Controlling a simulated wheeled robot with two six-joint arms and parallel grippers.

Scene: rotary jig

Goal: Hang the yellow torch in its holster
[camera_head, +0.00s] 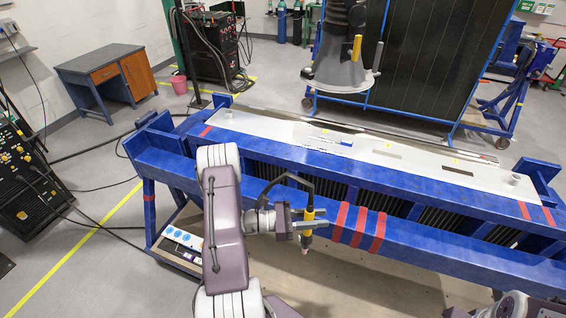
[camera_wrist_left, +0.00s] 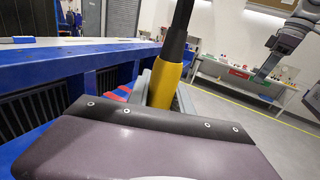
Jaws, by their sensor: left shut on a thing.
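The yellow torch (camera_head: 309,219) is held near upright, its pale nozzle end pointing down and a black hose arching from its top back toward my left arm. My left gripper (camera_head: 304,226) is shut on the torch's yellow body, in front of the blue beam with red bands. In the left wrist view the yellow torch (camera_wrist_left: 165,84) rises between the fingers, with its black upper part above; its lower end is hidden by the gripper body. I cannot make out the holster for certain in either view.
A blue bench frame (camera_head: 450,235) with a pale metal top plate (camera_head: 270,128) runs across the middle. A small blue-and-white item (camera_head: 345,142) lies on the plate. Open floor (camera_head: 110,270) lies to the left.

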